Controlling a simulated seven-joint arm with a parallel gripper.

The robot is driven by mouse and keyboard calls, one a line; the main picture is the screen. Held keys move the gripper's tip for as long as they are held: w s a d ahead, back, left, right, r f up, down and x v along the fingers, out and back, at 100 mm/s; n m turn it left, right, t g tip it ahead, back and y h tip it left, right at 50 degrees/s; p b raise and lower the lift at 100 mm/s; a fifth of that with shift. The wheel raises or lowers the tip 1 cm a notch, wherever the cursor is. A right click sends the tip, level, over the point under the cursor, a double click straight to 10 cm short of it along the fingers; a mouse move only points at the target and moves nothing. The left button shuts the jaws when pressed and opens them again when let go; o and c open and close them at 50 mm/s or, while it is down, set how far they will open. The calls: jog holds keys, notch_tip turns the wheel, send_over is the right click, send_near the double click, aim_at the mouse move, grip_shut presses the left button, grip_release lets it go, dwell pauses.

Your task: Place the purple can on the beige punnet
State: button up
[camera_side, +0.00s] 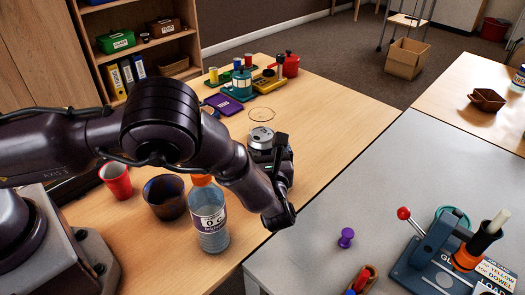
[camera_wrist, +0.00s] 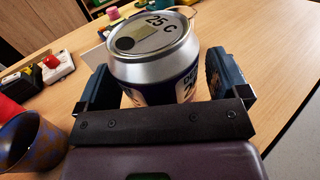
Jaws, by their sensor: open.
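The purple can (camera_wrist: 158,48) has a silver lid marked "25 C" and a dark blue-purple side. It stands upright on the wooden table (camera_side: 340,110), and in the side view its lid (camera_side: 262,135) shows past my gripper. My gripper (camera_wrist: 157,72) is open, with one finger on each side of the can; in the side view, my gripper (camera_side: 268,158) hides much of the can's side. Whether either finger touches it I cannot tell. I see no clearly beige punnet; a brown, open tray-like container (camera_side: 487,99) sits on the far right table.
A clear bottle with an orange cap (camera_side: 210,222), a dark blue cup (camera_side: 165,199) and a red cup (camera_side: 117,181) stand close to my arm. A thin ring (camera_side: 262,114) lies behind the can. A teal lantern-like object (camera_side: 242,84) and red pot (camera_side: 289,65) stand at the back.

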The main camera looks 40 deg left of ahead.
jog(key=v, duration=1.2)
jog(key=s+a+r+n+g+h, duration=0.2)
jog(key=a+r+n+g+h, duration=0.1)
jog(key=a+r+n+g, duration=0.35)
jog(key=s+a+r+n+g+h, duration=0.35)
jog(key=a+r+n, duration=0.3)
jog(key=r, duration=0.35)
jog(key=s+a+r+n+t+h, duration=0.2)
jog(key=s+r+n+h, duration=0.2)
jog(key=s+n, duration=0.2)
jog(key=s+a+r+n+t+h, duration=0.3)
jog(key=s+r+n+h, duration=0.1)
jog(key=s, duration=0.4)
jog(key=shift+s+a+r+n, duration=0.2)
jog(key=shift+s+r+n, duration=0.1)
jog(key=shift+r+n, duration=0.65)
